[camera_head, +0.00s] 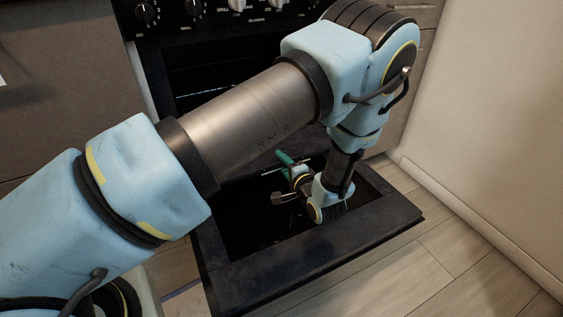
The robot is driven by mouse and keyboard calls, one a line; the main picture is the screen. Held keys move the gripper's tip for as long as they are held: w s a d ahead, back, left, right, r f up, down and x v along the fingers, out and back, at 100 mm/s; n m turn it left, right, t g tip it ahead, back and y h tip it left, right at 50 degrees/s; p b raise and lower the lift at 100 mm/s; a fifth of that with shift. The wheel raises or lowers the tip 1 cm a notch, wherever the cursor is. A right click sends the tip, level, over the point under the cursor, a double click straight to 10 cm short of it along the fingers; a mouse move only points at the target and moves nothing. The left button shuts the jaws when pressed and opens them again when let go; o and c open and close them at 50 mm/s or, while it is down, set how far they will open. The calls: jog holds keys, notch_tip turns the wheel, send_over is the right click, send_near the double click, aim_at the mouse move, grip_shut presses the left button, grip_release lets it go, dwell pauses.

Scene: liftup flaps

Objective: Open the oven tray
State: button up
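The black oven (190,62) stands at the back. Its door (290,268) is folded down toward me, with a thick dark frame around a darker inner panel. Inside the dark cavity, thin pale lines (205,91) look like a rack or tray edge, but my arm hides much of it. My gripper (282,178) is low over the open door, at the end of my bent wrist. A dark finger-like part and a green tip show there. I cannot tell whether it is open or shut, or whether it touches anything.
Control knobs (194,8) line the oven's top front. Brown cabinets (65,85) stand at the left and also behind my arm at the right. A pale wall (490,130) with a baseboard bounds the right side. Wooden floor (460,265) is clear at the lower right.

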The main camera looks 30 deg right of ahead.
jog(key=p+v, duration=0.2)
jog(key=v, duration=0.8)
jog(key=shift+s+p, duration=0.3)
jog(key=shift+s, duration=0.1)
